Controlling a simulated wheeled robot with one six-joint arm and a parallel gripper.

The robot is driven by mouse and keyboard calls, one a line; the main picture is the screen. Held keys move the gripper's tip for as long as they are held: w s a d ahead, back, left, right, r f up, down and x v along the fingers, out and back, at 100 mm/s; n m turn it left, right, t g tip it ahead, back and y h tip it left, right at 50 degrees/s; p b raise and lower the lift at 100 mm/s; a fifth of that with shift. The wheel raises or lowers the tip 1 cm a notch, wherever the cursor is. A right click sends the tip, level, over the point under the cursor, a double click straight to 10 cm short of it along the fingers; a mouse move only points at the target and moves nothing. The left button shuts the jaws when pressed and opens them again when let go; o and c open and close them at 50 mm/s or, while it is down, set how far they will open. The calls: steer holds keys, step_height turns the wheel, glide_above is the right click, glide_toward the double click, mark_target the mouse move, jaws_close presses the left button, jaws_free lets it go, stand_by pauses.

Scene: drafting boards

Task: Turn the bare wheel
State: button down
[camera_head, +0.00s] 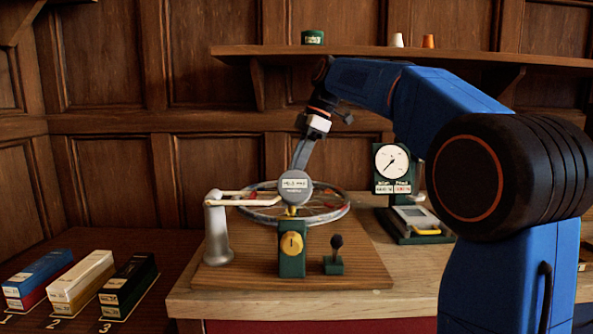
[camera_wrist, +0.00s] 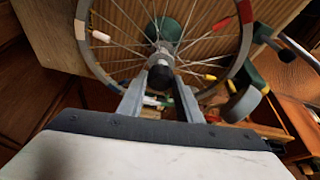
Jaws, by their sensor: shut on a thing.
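The spoked wheel (camera_head: 335,213) lies flat above a wooden board, with coloured sleeves on its spokes and rim. It also shows in the wrist view (camera_wrist: 97,62), where its silver hub ends in a black cap (camera_wrist: 161,79). My gripper (camera_head: 302,160) reaches down to the wheel's middle from above. In the wrist view its two fingers (camera_wrist: 160,88) stand either side of the black cap and appear shut on it. The exact contact is hard to see. A grey round disc (camera_head: 295,188) with a label hides the fingertips in the head view.
A grey post (camera_head: 217,235) with a pale arm stands left of the wheel. A green block (camera_head: 291,262) with a yellow disc and a small black lever (camera_head: 335,247) stand in front. A dial gauge (camera_head: 392,165) is at right. Three boxes (camera_head: 80,278) lie left.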

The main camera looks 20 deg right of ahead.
steer(key=shift+n, duration=0.6)
steer(key=c, duration=1.3)
jaws_free()
steer(key=shift+v, duration=3.75)
steer(key=shift+w, duration=0.1)
